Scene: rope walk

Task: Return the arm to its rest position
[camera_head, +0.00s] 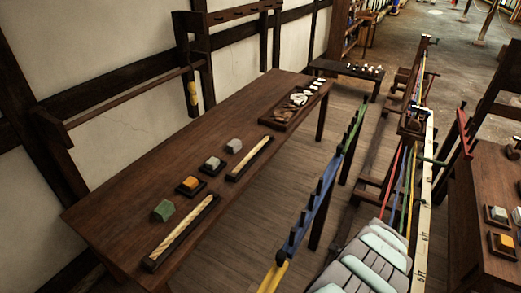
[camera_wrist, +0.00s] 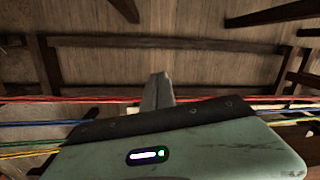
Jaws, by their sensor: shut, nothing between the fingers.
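My gripper (camera_wrist: 160,80) shows in the wrist view as two narrow grey fingers pressed together, with nothing visible between them. It points down toward the wooden floor. Colored ropes, including a red rope (camera_wrist: 60,99) and a blue rope (camera_wrist: 45,124), run across this view behind the wrist body. I cannot tell how far the fingers are from them. In the head view, pale green and grey parts of my arm show at the bottom right. The fingers cannot be made out there.
A long dark table (camera_head: 150,180) at left bears colored blocks and two trays with pale rope. A blue pegged rail (camera_head: 312,215) and a white measuring board (camera_head: 424,200) stand near my arm. Another table (camera_head: 485,185) is at right. Some plank floor (camera_head: 275,200) is clear.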

